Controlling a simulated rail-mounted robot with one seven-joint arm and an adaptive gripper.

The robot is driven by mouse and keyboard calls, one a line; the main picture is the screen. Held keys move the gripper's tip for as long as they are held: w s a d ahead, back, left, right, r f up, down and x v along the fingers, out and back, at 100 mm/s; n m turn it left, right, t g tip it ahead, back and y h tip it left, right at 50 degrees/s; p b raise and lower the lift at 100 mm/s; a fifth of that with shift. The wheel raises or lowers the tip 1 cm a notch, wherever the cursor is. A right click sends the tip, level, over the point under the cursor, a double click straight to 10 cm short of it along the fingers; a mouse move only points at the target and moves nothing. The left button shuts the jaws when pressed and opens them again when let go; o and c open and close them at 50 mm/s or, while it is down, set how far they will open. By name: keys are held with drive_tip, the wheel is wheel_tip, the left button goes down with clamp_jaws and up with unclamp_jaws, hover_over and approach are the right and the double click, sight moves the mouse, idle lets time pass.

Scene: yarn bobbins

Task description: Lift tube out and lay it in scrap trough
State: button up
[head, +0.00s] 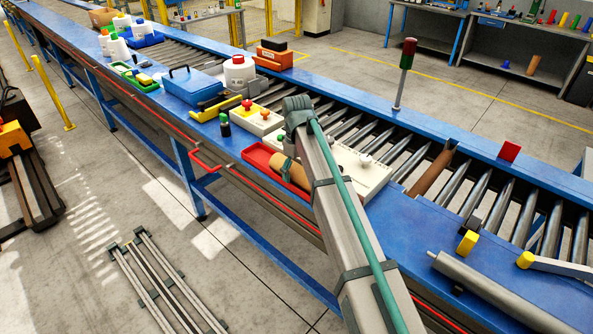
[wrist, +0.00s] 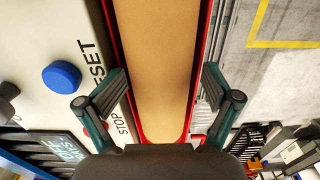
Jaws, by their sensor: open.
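A tan cardboard tube (wrist: 165,40) lies lengthwise in the red trough (wrist: 124,100) in the wrist view. My gripper (wrist: 164,73) is open above it, one finger on each side of the tube. Whether the fingers touch it I cannot tell. In the head view the tube (head: 298,177) lies in the red trough (head: 256,158) on the conveyor's near edge, partly hidden by my arm. My gripper is mostly hidden there. A second brown, tube-like piece (head: 433,172) lies slanted across the rollers further right.
A pale control panel (wrist: 60,40) with a blue button adjoins the trough on the left in the wrist view. A blue case (head: 192,85), white bobbins and button boxes (head: 257,119) stand left of the trough in the head view. A red-topped post (head: 405,70) rises behind the rollers.

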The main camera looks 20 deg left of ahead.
drive_tip(key=shift+r, duration=0.15)
wheel_tip(320, 180, up, 12)
idle(0.4)
idle(0.7)
